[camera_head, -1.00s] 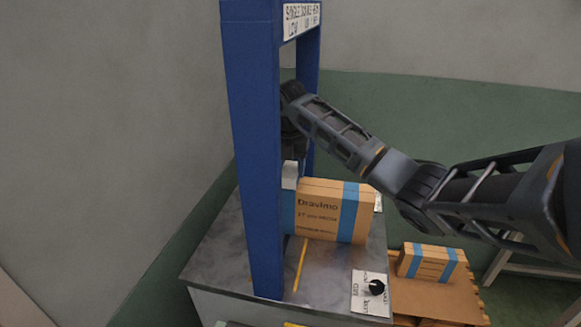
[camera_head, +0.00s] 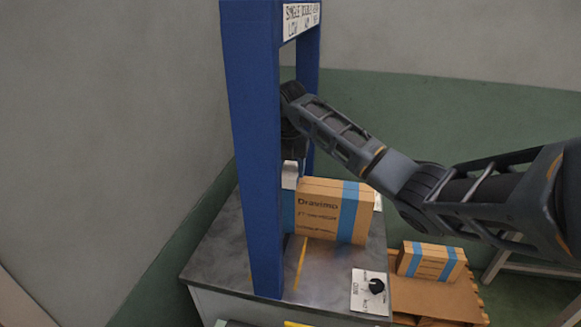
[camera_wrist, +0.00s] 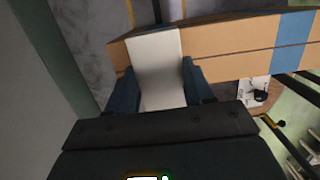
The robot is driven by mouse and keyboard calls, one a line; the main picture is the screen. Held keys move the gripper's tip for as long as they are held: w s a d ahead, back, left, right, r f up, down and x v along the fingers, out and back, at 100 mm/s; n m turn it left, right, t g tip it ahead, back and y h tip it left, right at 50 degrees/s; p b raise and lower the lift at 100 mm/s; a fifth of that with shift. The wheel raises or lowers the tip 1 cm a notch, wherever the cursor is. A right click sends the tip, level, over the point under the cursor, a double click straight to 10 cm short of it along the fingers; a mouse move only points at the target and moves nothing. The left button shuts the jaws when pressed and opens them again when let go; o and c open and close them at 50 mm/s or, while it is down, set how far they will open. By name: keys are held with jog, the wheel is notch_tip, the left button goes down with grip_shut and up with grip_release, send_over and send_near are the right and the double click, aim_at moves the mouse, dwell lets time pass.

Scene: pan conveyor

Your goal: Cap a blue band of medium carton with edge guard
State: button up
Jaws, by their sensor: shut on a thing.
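The medium carton (camera_head: 325,214), brown with dark print and two blue bands, stands on the grey table under the blue frame. Its right blue band (camera_head: 348,212) is bare; it also shows in the wrist view (camera_wrist: 291,42). The white edge guard (camera_wrist: 156,68) is between the fingers of my gripper (camera_wrist: 158,88) and lies over the carton's left end, where it covers the band there. In the head view the guard (camera_head: 290,176) shows as a small pale piece at the carton's upper left corner. The blue post and my arm hide much of my gripper there.
The blue frame (camera_head: 255,150) rises over the table (camera_head: 225,262) just left of the carton. A panel with a black knob (camera_head: 371,292) is at the table's front right. Another banded carton (camera_head: 430,262) lies on a pallet to the right.

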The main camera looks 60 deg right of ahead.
aim_at(290, 172)
jog(key=shift+f+b, duration=0.45)
jog(key=shift+f, duration=0.55)
jog(key=o, duration=1.1)
jog(key=shift+c, duration=0.2)
jog(key=shift+s+a+r+b, duration=0.1)
jog(key=shift+a+r+b, duration=0.1)
jog(key=shift+r, duration=1.1)
jog(key=shift+a+r+b, duration=0.15)
jog(key=shift+r, duration=1.15)
jog(key=shift+s+a+r+b, duration=0.1)
jog(key=shift+a+r+b, duration=0.1)
jog(key=shift+r, duration=1.1)
